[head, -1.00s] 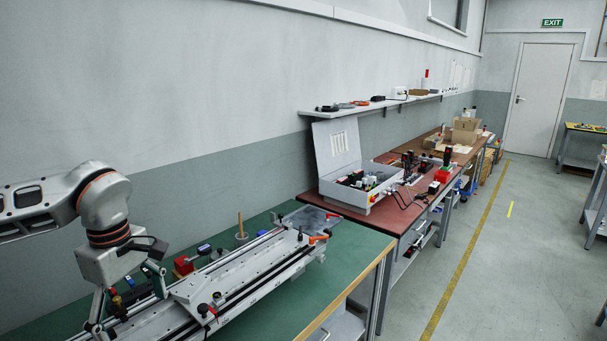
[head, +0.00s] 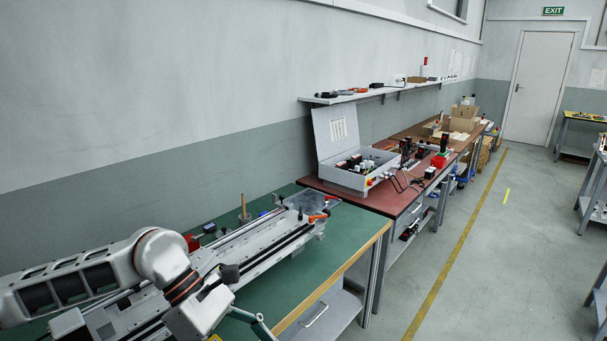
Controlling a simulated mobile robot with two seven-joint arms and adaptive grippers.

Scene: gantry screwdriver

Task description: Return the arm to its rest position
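My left arm (head: 165,262) comes in from the left in the head view, low over the green workbench. Its gripper (head: 252,325) is only partly in view at the bottom edge, beyond the wrist, near the bench's front edge. One dark finger link shows; the fingertips are cut off, so I cannot tell if it is open or shut. The gantry rail fixture (head: 255,245) lies on the green bench (head: 345,235), its near part hidden behind my arm. My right arm and gripper are not in view.
A wooden peg on a base (head: 243,210) stands behind the rail. A red bench (head: 400,199) with an open grey control box (head: 345,180) adjoins on the far side. A shelf (head: 375,92) runs along the wall. The floor aisle (head: 480,270) at right is clear.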

